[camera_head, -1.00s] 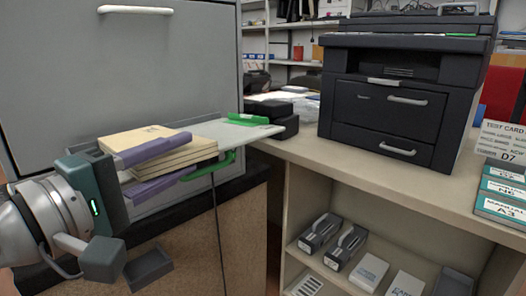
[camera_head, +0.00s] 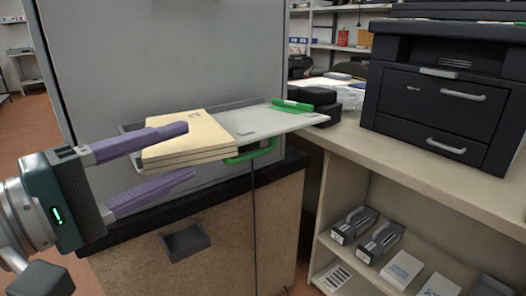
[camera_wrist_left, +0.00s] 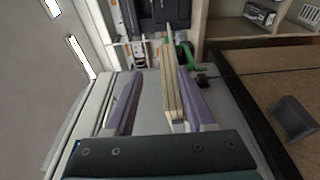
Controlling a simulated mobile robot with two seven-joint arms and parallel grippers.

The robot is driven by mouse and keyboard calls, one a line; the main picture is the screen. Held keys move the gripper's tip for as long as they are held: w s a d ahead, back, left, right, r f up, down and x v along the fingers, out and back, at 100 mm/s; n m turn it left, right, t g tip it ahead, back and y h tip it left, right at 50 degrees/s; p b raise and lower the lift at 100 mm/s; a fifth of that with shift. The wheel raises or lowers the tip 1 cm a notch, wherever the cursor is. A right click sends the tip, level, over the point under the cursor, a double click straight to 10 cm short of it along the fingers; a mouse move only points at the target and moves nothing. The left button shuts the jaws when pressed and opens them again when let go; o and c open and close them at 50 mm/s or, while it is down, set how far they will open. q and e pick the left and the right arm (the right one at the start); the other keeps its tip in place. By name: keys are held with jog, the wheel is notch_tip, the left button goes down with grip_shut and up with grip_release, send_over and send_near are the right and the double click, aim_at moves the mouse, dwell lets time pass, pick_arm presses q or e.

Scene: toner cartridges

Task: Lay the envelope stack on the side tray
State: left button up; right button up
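The envelope stack (camera_head: 188,138) is a pile of several cream envelopes lying flat at the left part of the pale side tray (camera_head: 262,120). Its near edge reaches the tray's front edge. My left gripper (camera_head: 187,151) has its purple fingers spread apart, one above the level of the stack and one below it. In the left wrist view the stack (camera_wrist_left: 172,88) shows edge-on between the fingers (camera_wrist_left: 160,98), with a wide gap to the left finger and close to the right one. Whether the right finger touches it I cannot tell. My right gripper is not in view.
A green clip (camera_head: 292,106) sits at the tray's far end, and a green handle (camera_head: 252,151) hangs beneath. A grey cabinet (camera_head: 160,60) stands behind. A black printer (camera_head: 440,95) stands on the counter at right. Shelves below hold cartridges (camera_head: 380,240) and boxes.

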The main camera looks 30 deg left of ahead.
pick_arm(q)
jog(key=s+d+f+m+g+y, duration=0.1)
jog(key=s+d+f+m+g, duration=0.2)
jog(key=s+f+m+g, duration=0.3)
jog(key=s+d+f+m+g+y, duration=0.1)
jog(key=s+d+f+m+g, duration=0.3)
jog(key=s+f+m+g, duration=0.3)
jog(key=f+m+g, duration=0.1)
jog(key=m, duration=0.4)
jog(key=shift+s+d+y, duration=0.15)
jog(key=shift+d+y, duration=0.1)
jog(key=shift+y, duration=0.05)
jog(key=shift+r, duration=0.1)
